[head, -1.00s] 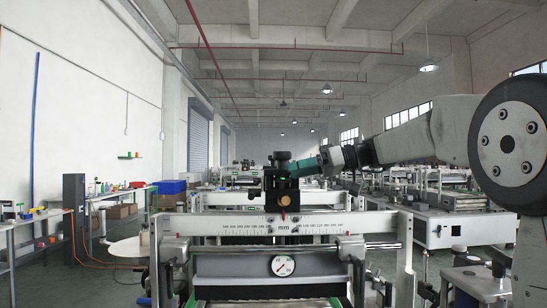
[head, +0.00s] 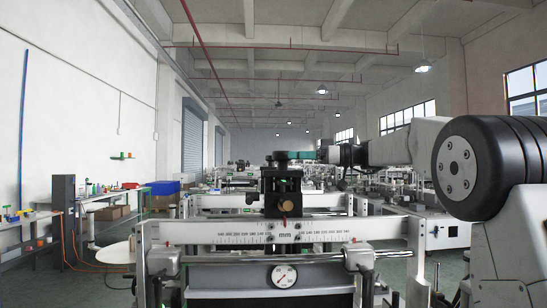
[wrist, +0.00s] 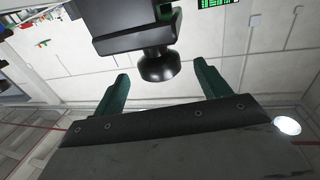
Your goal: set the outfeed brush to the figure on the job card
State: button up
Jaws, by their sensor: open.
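A black carriage (head: 283,187) with a brass knob (head: 286,206) stands on a white crossbeam with a millimetre scale (head: 240,231). A red pointer mark shows at its foot; the figures are too small to read surely. A black round knob (wrist: 157,66) tops the carriage. I cannot pick out a job card.
A round dial (head: 285,275) sits below the scale beam. A silver rod (head: 270,258) crosses in front. A bench with small items (head: 110,193) is at the left, and rows of machines stand behind. A green display (wrist: 215,3) shows at the wrist view's top edge.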

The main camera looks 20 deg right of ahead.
aim_at(275, 155)
jog(key=shift+x, duration=3.4)
jog(key=shift+c, duration=0.3)
jog(key=c, duration=0.9)
